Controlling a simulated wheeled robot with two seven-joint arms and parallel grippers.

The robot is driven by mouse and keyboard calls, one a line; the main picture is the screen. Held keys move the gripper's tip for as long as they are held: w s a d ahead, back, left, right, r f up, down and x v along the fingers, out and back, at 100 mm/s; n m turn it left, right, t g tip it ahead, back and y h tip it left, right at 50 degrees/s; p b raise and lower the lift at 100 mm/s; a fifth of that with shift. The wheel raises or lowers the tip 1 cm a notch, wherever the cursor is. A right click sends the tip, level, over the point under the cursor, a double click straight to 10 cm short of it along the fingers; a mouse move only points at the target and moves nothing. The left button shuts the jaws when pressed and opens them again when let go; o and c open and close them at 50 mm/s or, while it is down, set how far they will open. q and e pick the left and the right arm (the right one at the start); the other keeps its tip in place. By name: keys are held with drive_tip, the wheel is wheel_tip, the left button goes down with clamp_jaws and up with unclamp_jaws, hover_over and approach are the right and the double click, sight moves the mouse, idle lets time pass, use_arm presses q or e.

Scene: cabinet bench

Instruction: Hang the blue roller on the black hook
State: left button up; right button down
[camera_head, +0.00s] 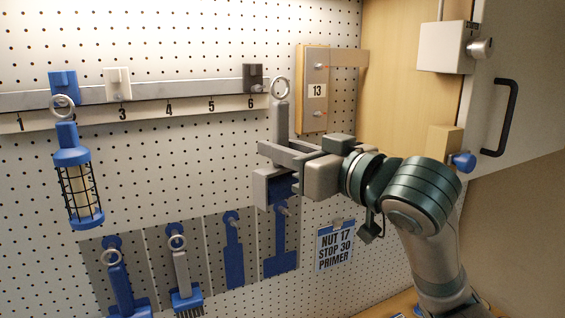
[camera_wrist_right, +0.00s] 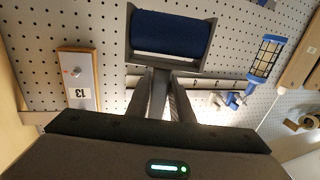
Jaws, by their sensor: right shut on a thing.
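My right gripper (camera_head: 275,158) is shut on the blue roller's grey handle (camera_head: 281,120), which stands upright in front of the pegboard. The metal ring (camera_head: 281,88) at its top is free. The blue roller (camera_head: 284,186) hangs below the fingers, partly hidden by them and its grey frame; it shows clearly in the right wrist view (camera_wrist_right: 170,33). The black hook (camera_head: 252,77) sits on the rail above number 6, empty. The ring is just right of the hook in the picture and slightly lower; I cannot tell the depth gap. My left gripper is not in view.
A caged lamp (camera_head: 79,185) hangs from the blue hook (camera_head: 63,84); the white hook (camera_head: 118,83) is empty. A wooden block marked 13 (camera_head: 312,90) stands close right of the ring. Two brushes (camera_head: 183,275) hang low on the tool panel (camera_head: 206,245).

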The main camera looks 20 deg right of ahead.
drive_tip(key=shift+s+d+r, duration=0.1)
drive_tip(key=shift+d+r, duration=0.05)
drive_tip(key=shift+d, duration=0.05)
drive_tip(key=shift+a, duration=0.1)
drive_tip(key=shift+w, duration=0.3)
drive_tip(key=w+a+f, duration=0.1)
drive_tip(key=w, duration=0.7)
drive_tip(key=shift+a+f, duration=0.15)
drive_tip(key=shift+a, duration=0.1)
idle(0.9)
idle(0.7)
drive_tip(key=c, duration=1.5)
unclamp_jaws()
drive_tip(key=shift+f, duration=0.1)
